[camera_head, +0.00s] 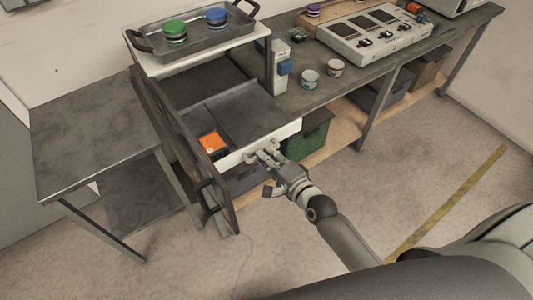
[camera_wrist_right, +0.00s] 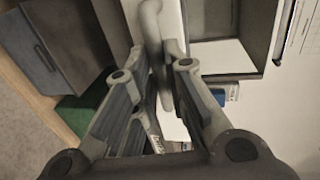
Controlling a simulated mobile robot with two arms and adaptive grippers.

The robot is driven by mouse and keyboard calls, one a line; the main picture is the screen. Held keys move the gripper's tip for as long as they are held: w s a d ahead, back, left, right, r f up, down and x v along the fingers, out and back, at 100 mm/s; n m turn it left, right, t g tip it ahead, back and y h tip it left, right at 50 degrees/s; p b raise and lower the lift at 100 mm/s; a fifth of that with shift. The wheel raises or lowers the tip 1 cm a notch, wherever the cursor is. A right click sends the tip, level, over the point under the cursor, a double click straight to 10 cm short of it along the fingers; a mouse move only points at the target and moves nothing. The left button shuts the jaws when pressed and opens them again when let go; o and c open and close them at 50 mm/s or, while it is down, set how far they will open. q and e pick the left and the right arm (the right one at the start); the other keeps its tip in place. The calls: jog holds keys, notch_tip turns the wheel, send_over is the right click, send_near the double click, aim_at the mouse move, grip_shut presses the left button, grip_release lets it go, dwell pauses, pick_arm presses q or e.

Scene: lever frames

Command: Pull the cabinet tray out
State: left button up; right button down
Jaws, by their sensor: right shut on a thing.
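The cabinet tray (camera_head: 250,112) is a grey drawer with a white front panel. It stands out from the cabinet, under its white top, and its inside shows from above. An orange item (camera_head: 211,143) lies in its left part. My right gripper (camera_head: 264,154) is at the middle of the front panel, shut on the tray's handle. In the right wrist view the grey curved handle (camera_wrist_right: 152,35) runs between the two fingers of my right gripper (camera_wrist_right: 157,68). The handle is mostly hidden by the gripper in the head view. My left gripper is not in view.
An open cabinet door (camera_head: 190,150) stands left of the tray. A side table (camera_head: 95,125) is further left. A pan (camera_head: 195,38) with a green and a blue item sits on the cabinet top. A workbench (camera_head: 330,92) with cups and a device is at right. Floor in front is clear.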

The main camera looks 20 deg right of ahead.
jog(key=c, duration=1.5)
grip_release()
jog(key=shift+o, duration=0.2)
jog(key=v, duration=1.2)
jog(key=shift+f, duration=0.15)
jog(key=s+d+f+n+g+h, duration=0.1)
jog(key=s+f+n+g, duration=0.15)
jog(key=f, duration=0.75)
jog(key=s+d+f+n+g+h, duration=0.1)
jog(key=s+f+n+g, duration=0.15)
jog(key=f, duration=0.65)
jog(key=s+d+f+n+g+h, duration=0.1)
jog(key=s+f+n+g, duration=0.2)
jog(key=f, duration=0.7)
jog(key=s+f+n+g, duration=0.3)
jog(key=s+f, duration=0.5)
jog(key=s, duration=0.4)
jog(key=s+f+n+g+h, duration=0.1)
jog(key=s+f+n+g, duration=0.2)
jog(key=s+f+n, duration=0.3)
jog(key=s+f, duration=0.3)
jog(key=s, duration=0.3)
jog(key=shift+d+n, duration=0.3)
jog(key=shift+d, duration=0.1)
